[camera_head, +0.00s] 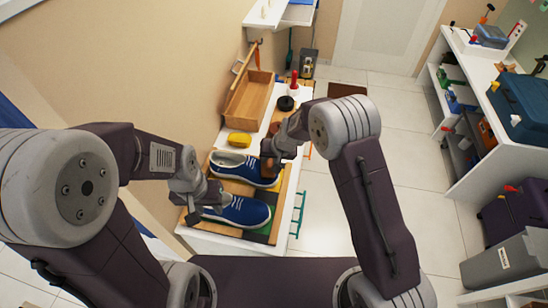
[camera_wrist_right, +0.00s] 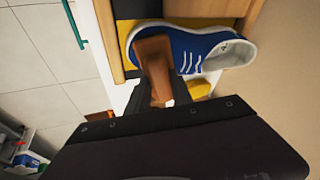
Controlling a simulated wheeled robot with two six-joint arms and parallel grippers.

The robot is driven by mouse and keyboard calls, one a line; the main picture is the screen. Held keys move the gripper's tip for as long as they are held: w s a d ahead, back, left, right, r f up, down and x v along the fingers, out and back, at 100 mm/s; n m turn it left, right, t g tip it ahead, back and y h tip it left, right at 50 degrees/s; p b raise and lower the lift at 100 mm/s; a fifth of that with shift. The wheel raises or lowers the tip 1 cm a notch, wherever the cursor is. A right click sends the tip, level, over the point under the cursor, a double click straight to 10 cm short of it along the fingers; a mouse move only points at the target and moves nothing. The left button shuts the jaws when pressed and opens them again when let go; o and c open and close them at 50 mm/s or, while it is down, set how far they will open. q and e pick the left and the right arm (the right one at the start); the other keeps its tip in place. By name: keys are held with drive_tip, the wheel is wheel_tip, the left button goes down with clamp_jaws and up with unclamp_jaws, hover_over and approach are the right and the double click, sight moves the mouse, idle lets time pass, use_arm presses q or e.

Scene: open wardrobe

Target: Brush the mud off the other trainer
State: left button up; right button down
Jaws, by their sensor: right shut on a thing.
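Two blue trainers with white soles and laces lie side by side on a wooden tray (camera_head: 200,165) with coloured panels. The far trainer (camera_head: 236,168) is beside my right gripper (camera_head: 270,158). The near trainer (camera_head: 247,212) has my left gripper (camera_head: 200,207) at its heel end; whether its jaws are open is hidden. My right gripper is shut on a brown brush (camera_wrist_right: 153,62). In the right wrist view the brush overlaps the toe side of a blue trainer (camera_wrist_right: 205,48); I cannot tell if they touch. No mud is clearly visible.
A yellow sponge (camera_head: 240,139) and an open wooden box (camera_head: 252,98) are beyond the tray. A black round tin (camera_head: 286,103) and a red-handled item (camera_head: 294,80) stand farther back. Teal rails (camera_head: 298,214) edge the bench's right side.

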drive_tip(key=shift+w+a, duration=0.1)
drive_tip(key=shift+a, duration=0.2)
drive_tip(key=shift+a+r+p, duration=0.3)
drive_tip(key=shift+p, duration=0.3)
drive_tip(key=shift+w+a+r+p, duration=0.15)
drive_tip(key=shift+a+p, duration=0.35)
drive_tip(key=shift+p, duration=0.25)
drive_tip(key=shift+f+b, duration=0.2)
drive_tip(key=shift+b, duration=0.2)
drive_tip(key=shift+d+f+b, duration=0.2)
drive_tip(key=shift+d+b, duration=0.15)
drive_tip(key=shift+b, duration=0.35)
drive_tip(key=shift+d+b, duration=0.45)
drive_tip(key=shift+d+r, duration=0.1)
drive_tip(key=shift+r, duration=0.05)
drive_tip(key=shift+s+d+f+b, duration=0.2)
drive_tip(key=shift+d+f+b, duration=0.2)
drive_tip(key=shift+b, duration=0.4)
drive_tip(key=shift+s+d+f+b, duration=0.1)
drive_tip(key=shift+d+f+b, duration=0.05)
drive_tip(key=shift+d+b, duration=0.35)
drive_tip(key=shift+r, duration=0.2)
